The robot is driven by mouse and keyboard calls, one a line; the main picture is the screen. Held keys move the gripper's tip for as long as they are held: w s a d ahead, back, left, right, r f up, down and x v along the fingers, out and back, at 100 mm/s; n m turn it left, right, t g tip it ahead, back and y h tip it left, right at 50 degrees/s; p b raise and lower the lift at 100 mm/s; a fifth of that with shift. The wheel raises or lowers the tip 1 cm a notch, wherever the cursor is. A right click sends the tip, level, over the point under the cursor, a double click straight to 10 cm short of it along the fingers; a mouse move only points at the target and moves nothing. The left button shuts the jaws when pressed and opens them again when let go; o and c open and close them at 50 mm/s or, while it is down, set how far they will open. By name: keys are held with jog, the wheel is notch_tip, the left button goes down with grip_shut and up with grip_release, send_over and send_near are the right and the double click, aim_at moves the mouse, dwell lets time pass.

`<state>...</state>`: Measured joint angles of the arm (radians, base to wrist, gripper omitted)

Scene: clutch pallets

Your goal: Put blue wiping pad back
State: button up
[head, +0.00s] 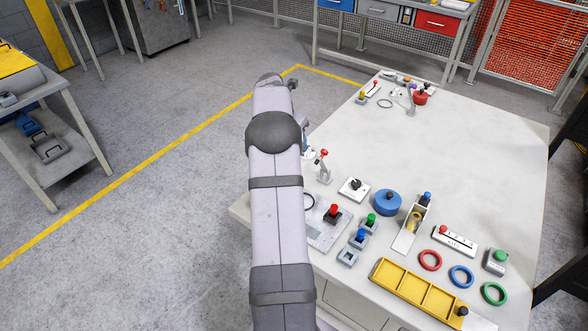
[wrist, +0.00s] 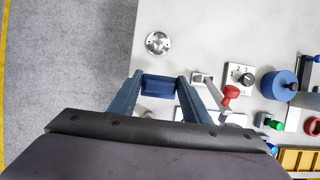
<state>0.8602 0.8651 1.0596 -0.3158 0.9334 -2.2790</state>
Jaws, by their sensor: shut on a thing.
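My gripper (wrist: 159,82) shows in the wrist view with two blue fingers closed on the dark blue wiping pad (wrist: 158,87). The pad sits between the fingertips, over the pale table top near its left edge. Whether the pad touches the table or hangs above it I cannot tell. In the head view my arm hides the pad and most of the gripper.
A round metal disc (wrist: 158,43) lies just beyond the pad. A red-handled clamp (wrist: 230,93), a dial plate (wrist: 240,77) and a blue drum (wrist: 279,85) stand to the right. A yellow tray (head: 418,292) lies at the front. The table's middle (head: 460,150) is clear.

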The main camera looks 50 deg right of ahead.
jog(key=shift+f+p, duration=1.25)
jog(key=shift+f, duration=3.5)
jog(key=shift+f, duration=0.2)
jog(key=o, duration=1)
jog(key=shift+a, duration=0.1)
jog(key=shift+r, duration=0.1)
